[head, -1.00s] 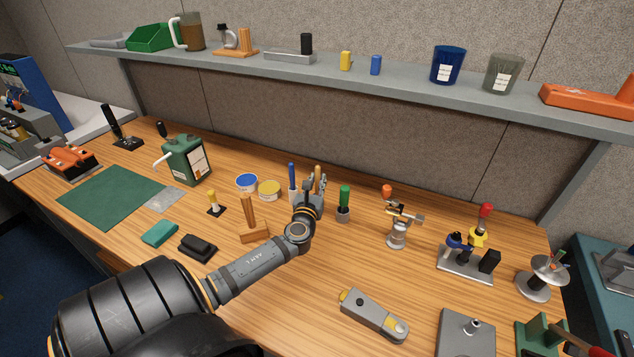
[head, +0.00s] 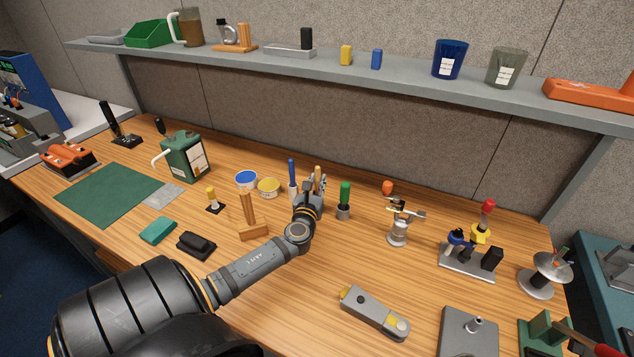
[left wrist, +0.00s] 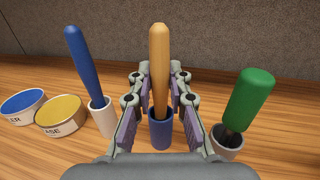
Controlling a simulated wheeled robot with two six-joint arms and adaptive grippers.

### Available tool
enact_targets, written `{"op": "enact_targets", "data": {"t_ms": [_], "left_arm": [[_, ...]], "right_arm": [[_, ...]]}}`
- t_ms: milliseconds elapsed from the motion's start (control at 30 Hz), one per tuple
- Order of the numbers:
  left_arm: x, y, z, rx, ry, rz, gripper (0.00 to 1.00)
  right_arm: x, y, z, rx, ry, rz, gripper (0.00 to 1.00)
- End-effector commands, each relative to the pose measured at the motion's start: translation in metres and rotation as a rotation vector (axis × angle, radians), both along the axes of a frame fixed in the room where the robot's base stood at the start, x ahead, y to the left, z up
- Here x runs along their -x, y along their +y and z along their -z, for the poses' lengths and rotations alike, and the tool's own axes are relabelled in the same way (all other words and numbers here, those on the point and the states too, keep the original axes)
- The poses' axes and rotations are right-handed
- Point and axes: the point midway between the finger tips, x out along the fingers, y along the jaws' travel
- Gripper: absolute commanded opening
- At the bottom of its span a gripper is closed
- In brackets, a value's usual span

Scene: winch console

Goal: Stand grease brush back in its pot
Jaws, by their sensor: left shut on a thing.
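A brush with a light wooden handle (left wrist: 159,60) stands upright between the fingers of my left gripper (left wrist: 160,95); its handle top also shows in the head view (head: 318,176). My left gripper (head: 315,190) is shut on this brush. A blue pot (left wrist: 160,132) is directly below, and the handle's lower end meets its mouth. The bristles are hidden, and I cannot tell how deep the brush sits. A blue-handled tool (left wrist: 84,60) stands leaning in a white pot (left wrist: 103,117) to the left. A green-handled tool (left wrist: 249,100) stands in a grey pot (left wrist: 226,143) to the right. My right gripper is not in view.
A blue-topped tin (head: 246,180) and a yellow-topped tin (head: 269,187) stand left of the pots. A wooden stand (head: 252,233) is nearer. A metal fitting with an orange knob (head: 398,232) is to the right. The shelf (head: 405,83) overhangs behind.

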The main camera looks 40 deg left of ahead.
Motion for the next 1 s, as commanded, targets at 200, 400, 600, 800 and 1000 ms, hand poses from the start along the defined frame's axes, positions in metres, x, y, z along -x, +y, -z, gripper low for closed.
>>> {"op": "enact_targets", "data": {"t_ms": [200,400,600,800,1000], "left_arm": [[0.0,0.0,0.001,0.0,0.0,0.0,0.35],[0.0,0.0,0.001,0.0,0.0,0.0,0.44],[0.003,-0.002,0.002,0.0,0.001,0.001,0.44],[0.034,-0.02,0.003,0.0,0.004,0.002,0.44],[0.076,-0.045,0.004,0.001,0.003,0.002,0.44]], "right_arm": [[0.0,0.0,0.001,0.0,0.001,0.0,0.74],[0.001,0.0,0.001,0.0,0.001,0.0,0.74],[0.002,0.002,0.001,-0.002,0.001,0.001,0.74],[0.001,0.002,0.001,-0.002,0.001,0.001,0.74],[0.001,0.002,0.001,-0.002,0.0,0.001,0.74]]}}
